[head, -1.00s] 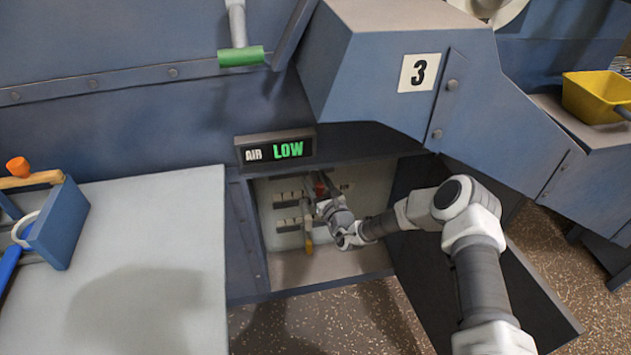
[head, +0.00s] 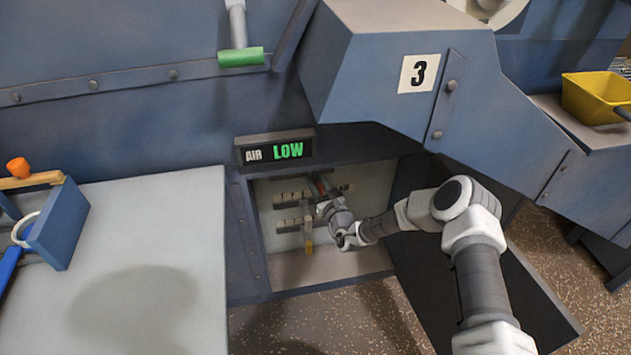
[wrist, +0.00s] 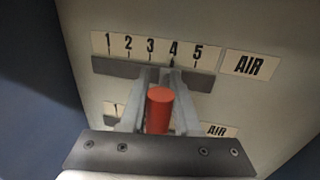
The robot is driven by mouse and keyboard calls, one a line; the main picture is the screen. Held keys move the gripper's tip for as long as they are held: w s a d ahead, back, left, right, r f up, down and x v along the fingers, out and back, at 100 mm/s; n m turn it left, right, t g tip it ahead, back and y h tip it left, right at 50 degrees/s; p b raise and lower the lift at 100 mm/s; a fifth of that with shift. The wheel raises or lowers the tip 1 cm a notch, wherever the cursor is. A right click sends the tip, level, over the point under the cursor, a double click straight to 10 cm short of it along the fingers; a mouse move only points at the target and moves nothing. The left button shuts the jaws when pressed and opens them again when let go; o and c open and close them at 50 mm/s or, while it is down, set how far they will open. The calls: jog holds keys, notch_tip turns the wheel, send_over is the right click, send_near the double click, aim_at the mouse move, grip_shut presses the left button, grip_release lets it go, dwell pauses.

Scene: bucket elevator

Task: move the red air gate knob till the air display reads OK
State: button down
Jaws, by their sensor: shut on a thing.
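The red air gate knob (wrist: 159,110) shows in the wrist view between the two fingers of my gripper (wrist: 158,100), which is shut on it. The knob stands below the upper numbered scale (wrist: 150,47), under about the 3 to 4 marks. In the head view my gripper (head: 322,188) reaches into the open cabinet and mostly hides the knob. The air display (head: 275,151) above the cabinet reads LOW in green.
A second slotted scale lies lower on the panel, with a yellowish handle (head: 308,232) below it. The open cabinet door (head: 500,280) hangs at the right under my arm. A grey table (head: 150,260) stands at the left.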

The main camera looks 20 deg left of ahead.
jog(key=shift+f, duration=0.2)
dwell(0.5)
jog(key=shift+w+d, duration=0.5)
jog(key=shift+d, duration=0.35)
jog(key=shift+w+d, duration=0.5)
jog(key=shift+d, duration=0.35)
jog(key=c, duration=0.6)
grip_release()
jog(key=shift+d, duration=0.1)
jog(key=shift+r, duration=0.1)
jog(key=p+v, duration=0.6)
jog(key=v, duration=1.1)
jog(key=shift+s+d, duration=0.1)
jog(key=shift+s, duration=0.05)
